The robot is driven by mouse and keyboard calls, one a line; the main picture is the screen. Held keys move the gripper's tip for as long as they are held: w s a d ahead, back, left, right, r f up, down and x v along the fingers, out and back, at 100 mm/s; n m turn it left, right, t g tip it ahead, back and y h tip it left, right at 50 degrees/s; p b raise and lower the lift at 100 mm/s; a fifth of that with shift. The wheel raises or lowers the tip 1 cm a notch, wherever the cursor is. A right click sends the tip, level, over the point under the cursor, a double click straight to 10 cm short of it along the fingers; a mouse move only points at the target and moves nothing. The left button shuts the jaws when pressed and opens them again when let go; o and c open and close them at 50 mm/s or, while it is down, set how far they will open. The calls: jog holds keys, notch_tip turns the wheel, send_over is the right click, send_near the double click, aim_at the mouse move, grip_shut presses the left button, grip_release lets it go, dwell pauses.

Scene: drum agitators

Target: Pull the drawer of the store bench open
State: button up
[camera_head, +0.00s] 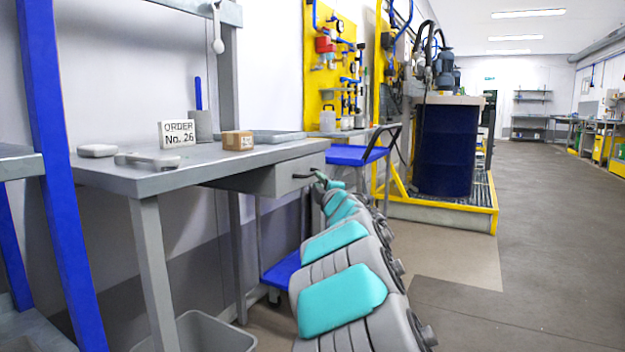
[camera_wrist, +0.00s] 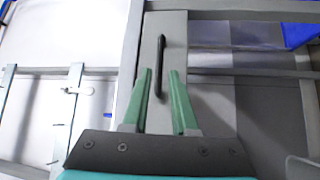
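The store bench (camera_head: 205,163) is grey and stands at the left in the head view. Its drawer (camera_head: 285,180) hangs under the right end of the top and looks shut. The drawer front (camera_wrist: 178,30) carries a dark bar handle (camera_wrist: 161,52), which also shows in the head view (camera_head: 303,176). My gripper (camera_wrist: 161,72) has green fingers and is open. In the wrist view its fingertips lie either side of the handle's lower part; I cannot tell whether they touch it. In the head view my gripper (camera_head: 319,177) is at the handle's right end, partly hidden by my arm.
On the bench top are an order sign (camera_head: 177,134), a small brown box (camera_head: 237,141) and a grey tray (camera_head: 276,136). A blue trolley (camera_head: 355,155) stands close behind my arm. A grey bin (camera_head: 200,335) is below the bench. Floor at the right is clear.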

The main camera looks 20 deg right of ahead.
aim_at(313, 174)
jog(key=w, duration=0.4)
jog(key=w+d+r, duration=0.1)
jog(key=w, duration=0.2)
jog(key=shift+w, duration=0.2)
grip_shut()
dwell(1.5)
